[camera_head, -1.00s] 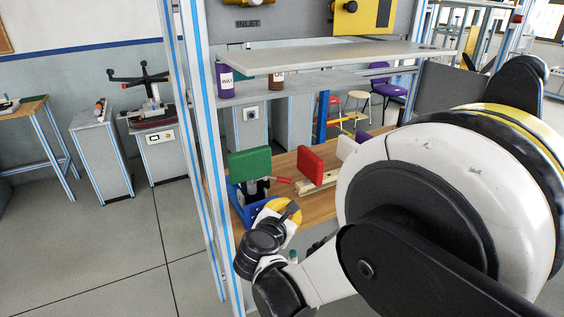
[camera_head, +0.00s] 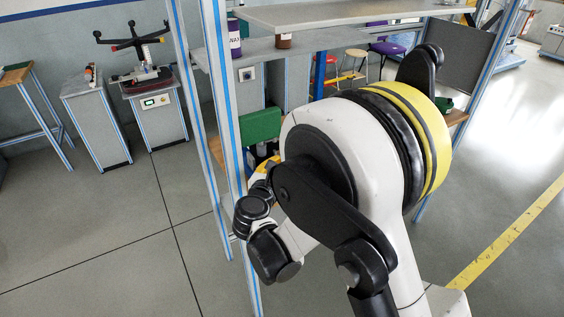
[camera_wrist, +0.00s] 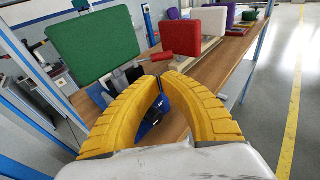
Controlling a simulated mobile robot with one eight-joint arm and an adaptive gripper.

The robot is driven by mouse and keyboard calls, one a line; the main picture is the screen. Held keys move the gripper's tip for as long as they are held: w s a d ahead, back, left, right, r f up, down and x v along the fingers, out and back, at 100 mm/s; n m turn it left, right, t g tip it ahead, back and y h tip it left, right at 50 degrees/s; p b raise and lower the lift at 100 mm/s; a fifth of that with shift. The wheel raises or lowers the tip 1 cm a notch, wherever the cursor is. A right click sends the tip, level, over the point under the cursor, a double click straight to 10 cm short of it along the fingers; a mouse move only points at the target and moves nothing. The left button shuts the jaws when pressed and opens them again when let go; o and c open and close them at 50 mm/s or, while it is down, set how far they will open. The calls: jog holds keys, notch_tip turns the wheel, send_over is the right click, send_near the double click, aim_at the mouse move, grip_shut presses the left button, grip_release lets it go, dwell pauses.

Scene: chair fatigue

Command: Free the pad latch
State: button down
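A red handle (camera_wrist: 154,57) lies right of the pad, just beyond my fingertips. I cannot tell for certain which part is the latch. My gripper (camera_wrist: 159,77) has yellow fingers whose tips come together just below the red handle. I see nothing clearly held, and contact with the handle cannot be told. My arm hides most of the gripper in the head view.
The wooden bench (camera_wrist: 225,75) carries a red pad (camera_wrist: 180,33), a white block (camera_wrist: 208,20) and more coloured pads further back. Blue-edged frame posts (camera_head: 220,110) and a grey shelf (camera_head: 290,50) stand close to my arm. The floor at left is open.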

jog(key=b+x, duration=0.2)
jog(key=x, duration=0.9)
